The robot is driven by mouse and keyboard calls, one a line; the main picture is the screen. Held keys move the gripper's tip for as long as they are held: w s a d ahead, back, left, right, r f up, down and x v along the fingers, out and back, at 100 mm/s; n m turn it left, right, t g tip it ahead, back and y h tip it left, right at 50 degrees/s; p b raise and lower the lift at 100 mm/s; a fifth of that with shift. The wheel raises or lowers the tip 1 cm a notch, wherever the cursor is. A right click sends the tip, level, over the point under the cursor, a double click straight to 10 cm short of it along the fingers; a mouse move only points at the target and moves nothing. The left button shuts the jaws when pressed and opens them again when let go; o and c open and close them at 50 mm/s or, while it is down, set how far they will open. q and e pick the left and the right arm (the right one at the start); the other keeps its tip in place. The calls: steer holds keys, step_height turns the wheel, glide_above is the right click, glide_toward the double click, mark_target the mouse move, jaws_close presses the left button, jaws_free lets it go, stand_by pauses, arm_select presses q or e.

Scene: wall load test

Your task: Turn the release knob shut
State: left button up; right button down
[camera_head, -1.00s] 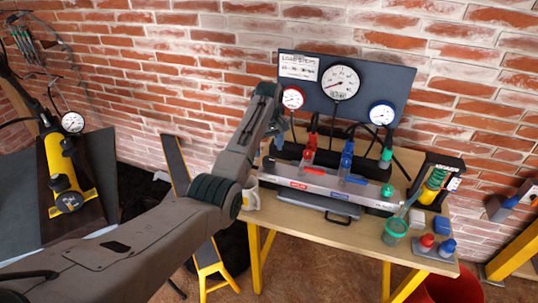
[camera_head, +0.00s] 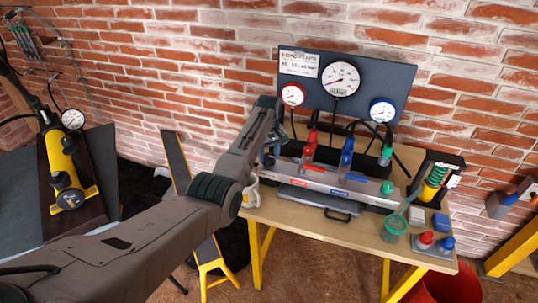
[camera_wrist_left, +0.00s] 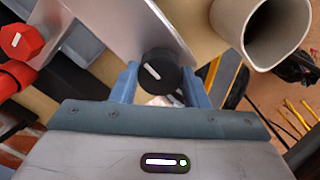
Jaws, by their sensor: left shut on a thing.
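The release knob (camera_wrist_left: 160,72) is a round black knob with a white mark, at the end of the silver manifold in the left wrist view. My left gripper (camera_wrist_left: 163,84) has its blue fingers on either side of the knob and is shut on it. In the head view my left gripper (camera_head: 268,157) is at the left end of the manifold (camera_head: 336,183), and my arm hides the knob there. My right gripper is not in view.
A pale mug (camera_head: 252,192) stands close to my left wrist, and it is near the fingers in the left wrist view (camera_wrist_left: 268,28).

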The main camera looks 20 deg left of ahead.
arm_select(q)
steer(key=shift+r+m+p, duration=0.2)
steer(key=shift+m+p, duration=0.85)
steer(key=shift+m, duration=0.45)
steer(key=m+p, duration=0.1)
steer(key=m, duration=0.3)
steer(key=shift+m+p, duration=0.3)
steer(key=shift+p, duration=0.1)
steer(key=m+p, duration=0.1)
steer(key=m, duration=0.9)
steer(key=shift+f+p, duration=0.1)
steer(key=shift+p, duration=0.3)
steer(key=shift+m, duration=0.3)
steer(key=o, duration=1)
